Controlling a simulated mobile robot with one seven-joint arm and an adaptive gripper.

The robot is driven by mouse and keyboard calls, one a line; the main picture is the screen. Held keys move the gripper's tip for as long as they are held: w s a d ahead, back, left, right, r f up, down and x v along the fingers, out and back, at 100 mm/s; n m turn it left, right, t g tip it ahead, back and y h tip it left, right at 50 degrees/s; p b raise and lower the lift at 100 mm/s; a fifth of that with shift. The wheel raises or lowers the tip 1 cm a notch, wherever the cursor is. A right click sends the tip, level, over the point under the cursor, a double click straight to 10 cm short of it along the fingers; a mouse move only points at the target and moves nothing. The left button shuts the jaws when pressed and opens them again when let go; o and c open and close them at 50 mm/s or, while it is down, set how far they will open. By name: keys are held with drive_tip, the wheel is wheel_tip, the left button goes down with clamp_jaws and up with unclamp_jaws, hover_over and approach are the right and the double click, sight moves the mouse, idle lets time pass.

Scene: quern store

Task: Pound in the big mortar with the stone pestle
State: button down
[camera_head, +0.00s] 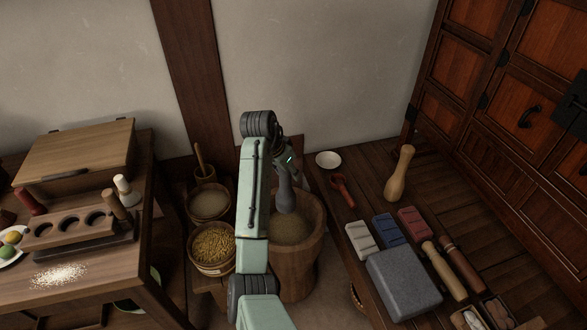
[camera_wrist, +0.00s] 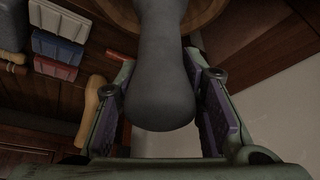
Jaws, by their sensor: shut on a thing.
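The grey stone pestle (camera_head: 286,191) stands about upright in the head view, its lower end in the mouth of the big wooden mortar (camera_head: 296,268). Grain lies inside the mortar; whether the pestle tip touches it I cannot tell. My gripper (camera_head: 287,165) is above the mortar and shut on the pestle's upper part. In the wrist view the pestle's rounded end (camera_wrist: 162,105) sits between the two fingers of my gripper (camera_wrist: 165,110). The mortar's rim (camera_wrist: 205,14) shows behind it. My arm hides the mortar's left side in the head view.
Left of the mortar are a basket of yellow grain (camera_head: 213,246) and a bowl (camera_head: 208,203). On the right bench lie a wooden pestle-like tool (camera_head: 399,175), a grey stone block (camera_head: 404,283), coloured blocks (camera_head: 388,229) and a white dish (camera_head: 328,159). A table (camera_head: 90,285) stands left.

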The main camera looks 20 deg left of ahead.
drive_tip(key=shift+f+b, duration=4.55)
drive_tip(key=shift+f, duration=0.2)
wheel_tip(320, 180, down, 7)
drive_tip(key=shift+r+b, duration=0.15)
drive_tip(key=shift+b, duration=0.9)
drive_tip(key=shift+f, duration=0.5)
wheel_tip(320, 180, up, 8)
drive_tip(key=p, duration=0.7)
drive_tip(key=shift+r, duration=0.1)
